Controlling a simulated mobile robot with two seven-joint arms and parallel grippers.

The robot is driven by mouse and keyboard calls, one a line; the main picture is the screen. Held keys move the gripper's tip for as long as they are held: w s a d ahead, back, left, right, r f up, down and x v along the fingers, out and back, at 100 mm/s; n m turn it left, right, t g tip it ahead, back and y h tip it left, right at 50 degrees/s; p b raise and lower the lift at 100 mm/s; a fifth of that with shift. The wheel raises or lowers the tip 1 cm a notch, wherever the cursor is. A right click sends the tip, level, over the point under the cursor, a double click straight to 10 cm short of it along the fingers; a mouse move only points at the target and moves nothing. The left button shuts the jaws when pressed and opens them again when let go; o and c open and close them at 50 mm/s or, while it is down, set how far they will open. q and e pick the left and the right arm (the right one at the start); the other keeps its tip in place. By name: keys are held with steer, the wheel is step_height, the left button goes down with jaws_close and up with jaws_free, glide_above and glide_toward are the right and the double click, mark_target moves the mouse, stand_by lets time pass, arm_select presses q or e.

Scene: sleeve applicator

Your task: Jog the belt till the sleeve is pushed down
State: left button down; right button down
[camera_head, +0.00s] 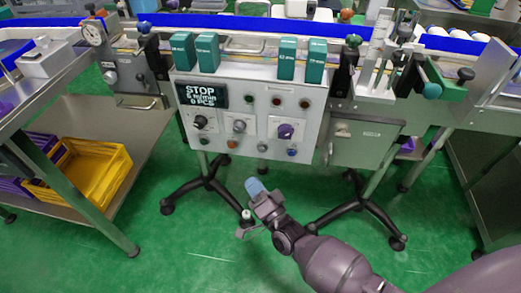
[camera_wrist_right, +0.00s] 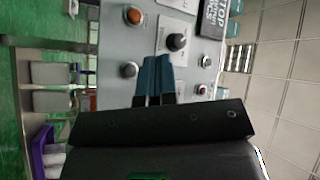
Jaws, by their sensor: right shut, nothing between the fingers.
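The grey control panel (camera_head: 255,113) hangs on the front of the conveyor; its black display (camera_head: 202,94) reads STOP. Below are a black knob (camera_head: 201,121), a grey knob (camera_head: 239,126), a purple knob (camera_head: 285,131) and small round buttons, one orange (camera_head: 232,144), one blue (camera_head: 291,152). Teal cartons (camera_head: 182,50) stand at the belt (camera_head: 245,42). I cannot make out the sleeve. My right gripper (camera_head: 254,186), blue-tipped, is shut and empty below the panel. In the right wrist view its fingertips (camera_wrist_right: 157,62) point at the panel near a black knob (camera_wrist_right: 177,42); contact is unclear.
A white upright mechanism (camera_head: 378,48) stands at the belt on the right, a dial gauge (camera_head: 94,33) on the left. A grey box (camera_head: 364,143) hangs right of the panel. Yellow crates (camera_head: 90,175) lie on a lower shelf.

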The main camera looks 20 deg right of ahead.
mark_target(262, 149)
arm_select(q)
steer(key=shift+s+f, duration=0.1)
steer(key=shift+f, duration=0.1)
arm_select(e)
steer(key=shift+s+f, duration=0.4)
steer(key=shift+f, duration=0.25)
arm_select(q)
steer(key=shift+w+d+f+m+b, duration=0.2)
steer(key=shift+w+m+b, duration=0.1)
steer(key=shift+b, duration=0.6)
arm_select(e)
steer(key=w+d, duration=0.5)
steer(key=w, duration=0.2)
steer(key=shift+w+r, duration=0.35)
steer(key=shift+r, duration=0.05)
arm_select(q)
steer(key=shift+s, duration=0.1)
steer(key=shift+s+f, duration=0.1)
arm_select(e)
steer(key=shift+w+d, duration=0.1)
steer(key=shift+w, duration=0.05)
steer(key=shift+w+d, duration=0.1)
steer(key=shift+w, duration=0.1)
